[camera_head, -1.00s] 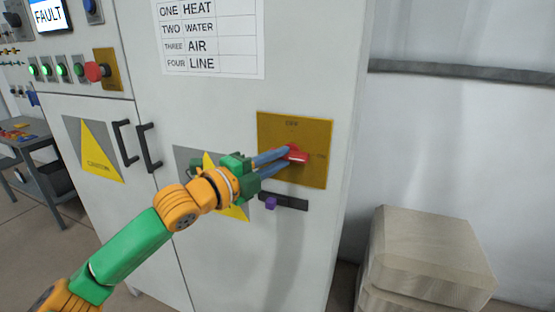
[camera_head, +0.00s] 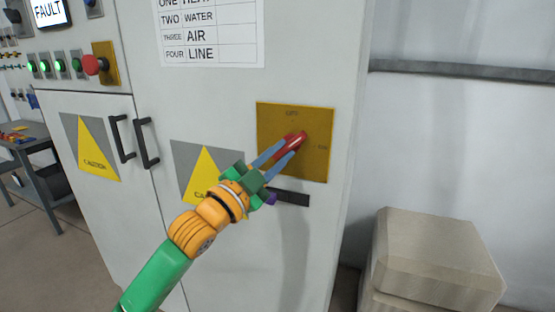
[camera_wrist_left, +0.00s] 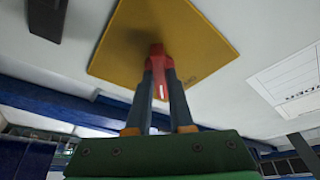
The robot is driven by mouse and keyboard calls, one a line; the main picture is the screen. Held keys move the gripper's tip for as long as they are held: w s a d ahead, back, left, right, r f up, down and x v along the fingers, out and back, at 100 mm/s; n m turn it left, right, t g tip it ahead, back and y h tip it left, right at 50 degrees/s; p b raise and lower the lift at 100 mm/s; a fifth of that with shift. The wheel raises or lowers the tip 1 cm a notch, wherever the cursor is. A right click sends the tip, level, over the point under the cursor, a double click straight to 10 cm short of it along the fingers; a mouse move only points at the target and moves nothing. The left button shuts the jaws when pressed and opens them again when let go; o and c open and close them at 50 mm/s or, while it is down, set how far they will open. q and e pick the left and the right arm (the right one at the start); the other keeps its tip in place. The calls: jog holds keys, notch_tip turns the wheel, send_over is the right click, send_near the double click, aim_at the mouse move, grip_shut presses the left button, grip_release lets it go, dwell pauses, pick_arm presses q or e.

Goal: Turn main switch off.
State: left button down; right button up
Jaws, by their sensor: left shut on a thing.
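The main switch has a red handle (camera_head: 296,138) on a yellow plate (camera_head: 318,152) on the grey cabinet door. The handle is tilted, pointing down and left in the head view. My left gripper (camera_head: 279,155) is shut on the red handle, with its two blue-grey fingers on either side of it. The left wrist view shows the same grip (camera_wrist_left: 160,85) on the red handle (camera_wrist_left: 158,58) in front of the yellow plate (camera_wrist_left: 125,40). The fingers cover part of the handle. My right gripper is not in view.
Yellow caution signs (camera_head: 99,148) and black door handles (camera_head: 147,143) are to the left. A red button (camera_head: 94,65) and a FAULT screen (camera_head: 47,14) are upper left. Stacked beige boxes (camera_head: 437,258) stand right.

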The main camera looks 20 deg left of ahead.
pick_arm(q)
jog(key=shift+d+n+t+y, duration=0.15)
jog(key=shift+n+t+y, duration=0.3)
jog(key=shift+n, duration=0.75)
jog(key=n+t+y, duration=0.1)
jog(key=n, duration=0.2)
jog(key=shift+s+d+n+y, duration=0.1)
jog(key=shift+n+y, duration=0.25)
jog(key=shift+n, duration=0.05)
jog(key=shift+d+r+n+t+y+p, duration=0.15)
jog(key=shift+n+y, duration=0.4)
jog(key=shift+n, duration=0.6)
jog(key=shift+f+n+t+y+p, duration=0.15)
jog(key=shift+n+y, duration=0.45)
jog(key=shift+n, duration=0.5)
jog(key=shift+d+r+n+t+y+p, duration=0.15)
jog(key=shift+n+y, duration=0.4)
jog(key=shift+n, duration=0.6)
jog(key=c, duration=0.8)
grip_release()
jog(key=shift+f, duration=0.2)
